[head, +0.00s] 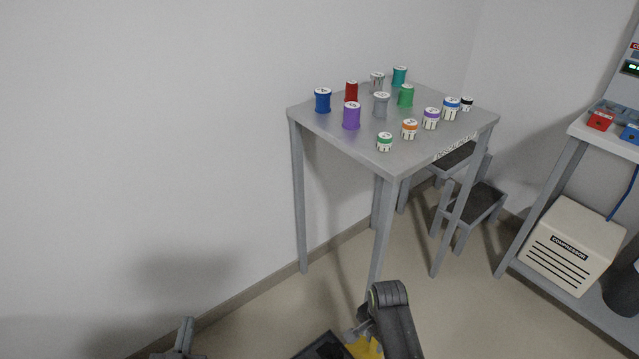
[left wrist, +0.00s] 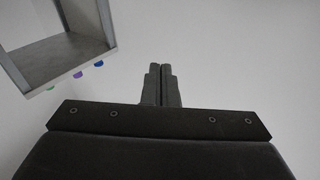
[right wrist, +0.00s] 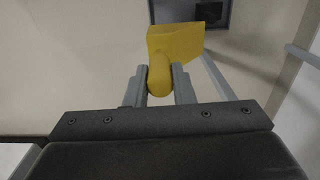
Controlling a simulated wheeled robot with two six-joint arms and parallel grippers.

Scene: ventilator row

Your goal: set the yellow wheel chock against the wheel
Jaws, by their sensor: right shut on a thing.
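The yellow wheel chock (right wrist: 176,42) is in the right wrist view, its rounded handle between the two fingers of my right gripper (right wrist: 159,80), which is shut on it. In the head view a small part of the chock (head: 366,348) shows at the bottom edge, partly hidden by my right arm. My left gripper (left wrist: 162,80) is shut with its fingers together and nothing visible between them; it shows at the bottom left of the head view (head: 186,330). I cannot make out a wheel in any view.
A grey table (head: 330,122) with several coloured, white-capped containers stands against the wall. A step stool (head: 480,203) is behind it. At right, a shelf unit (head: 560,290) holds a beige compressor (head: 575,245) and a dark cylinder (head: 622,290).

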